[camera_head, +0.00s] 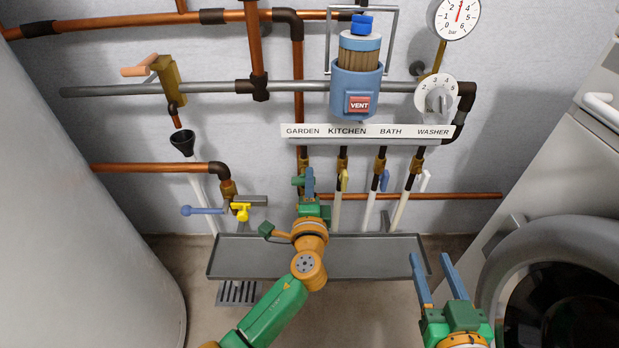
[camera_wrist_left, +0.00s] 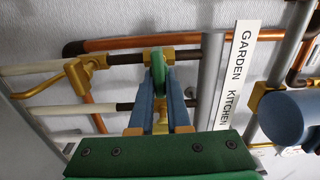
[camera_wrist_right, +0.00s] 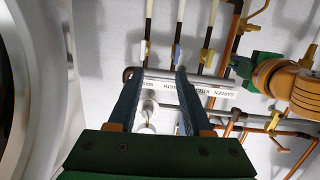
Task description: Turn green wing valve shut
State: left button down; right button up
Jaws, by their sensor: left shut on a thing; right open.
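The green wing valve (camera_head: 297,181) sits on the garden pipe, the leftmost of the row under the label strip. My left gripper (camera_head: 310,175) is at this valve. In the left wrist view the green wing (camera_wrist_left: 158,70) shows between the two blue fingers, which are shut on it. The wing's far end sticks out past the fingertips; the valve body is partly hidden by the fingers. My right gripper (camera_head: 428,257) is open and empty, low at the right in front of the tray, well away from the valve. It also shows open in the right wrist view (camera_wrist_right: 194,75).
The label strip (camera_head: 368,133) runs above the valves. A yellow valve (camera_head: 345,180) is close on the right of the green one, then a blue valve (camera_head: 384,181) and a white one (camera_head: 424,181). A grey tray (camera_head: 378,270) lies below. The washer (camera_head: 560,180) stands at right.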

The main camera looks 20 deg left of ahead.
jog(key=shift+s+d+f+g, duration=0.15)
jog(key=shift+f+g, duration=0.15)
jog(key=shift+f, duration=0.25)
pick_arm(q)
jog(key=c, duration=0.9)
grip_release()
jog(key=shift+s, duration=0.15)
jog(key=p+v, duration=0.1)
jog(key=v, duration=0.5)
jog(key=shift+s+d+p, duration=0.15)
jog(key=shift+s+p, duration=0.15)
jog(key=shift+s, duration=0.05)
pick_arm(e)
jog(key=s+d+f+g+h, duration=0.1)
jog(key=s+d+f+g, duration=0.1)
jog(key=s+f+g, duration=0.3)
notch_tip(320, 180, down, 3)
jog(key=shift+f+g+h, duration=0.2)
jog(key=shift+g+h, duration=0.2)
jog(key=shift+s, duration=0.1)
